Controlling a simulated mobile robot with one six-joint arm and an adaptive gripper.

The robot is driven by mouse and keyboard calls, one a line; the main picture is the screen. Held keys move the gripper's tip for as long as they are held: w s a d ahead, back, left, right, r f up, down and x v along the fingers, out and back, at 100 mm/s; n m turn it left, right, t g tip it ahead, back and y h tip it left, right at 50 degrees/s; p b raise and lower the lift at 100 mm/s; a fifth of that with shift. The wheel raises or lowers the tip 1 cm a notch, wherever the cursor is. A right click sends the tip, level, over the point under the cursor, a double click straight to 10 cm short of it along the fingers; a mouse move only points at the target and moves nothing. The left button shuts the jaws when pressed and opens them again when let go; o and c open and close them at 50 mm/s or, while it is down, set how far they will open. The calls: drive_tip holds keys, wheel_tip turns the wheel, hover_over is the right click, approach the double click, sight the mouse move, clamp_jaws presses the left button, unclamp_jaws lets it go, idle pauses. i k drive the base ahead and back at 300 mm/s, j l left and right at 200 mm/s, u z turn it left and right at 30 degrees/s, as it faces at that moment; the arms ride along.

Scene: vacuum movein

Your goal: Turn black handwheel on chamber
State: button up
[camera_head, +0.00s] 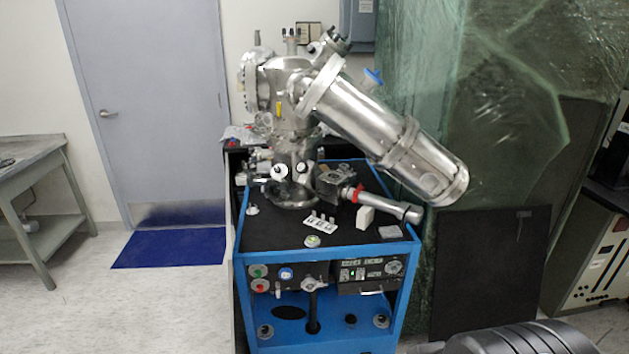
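The steel vacuum chamber (292,115) stands upright on a blue-framed cart, with a long cylinder (375,125) slanting down to the right. A clear black handwheel cannot be made out. Small round knobs or ports with dark rims (278,171) sit low on the chamber's front, too small to tell apart. A dark block-shaped valve (340,184) with a red ring and a metal tube projects right from the base. My gripper is not in view; a dark rounded part of my arm shows at the bottom right edge.
The blue cart (238,235) has a black top holding a white strip of small parts (320,223) and a small white block (365,216). A grey workbench (30,158) stands left. A blue mat (170,248) lies before the door. Green sheeting (500,110) and a black panel (490,270) stand right.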

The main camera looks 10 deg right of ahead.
sight(301, 167)
drive_tip(key=i+j, duration=1.5)
drive_tip(key=i+l+z, duration=0.05)
drive_tip(key=i, duration=0.05)
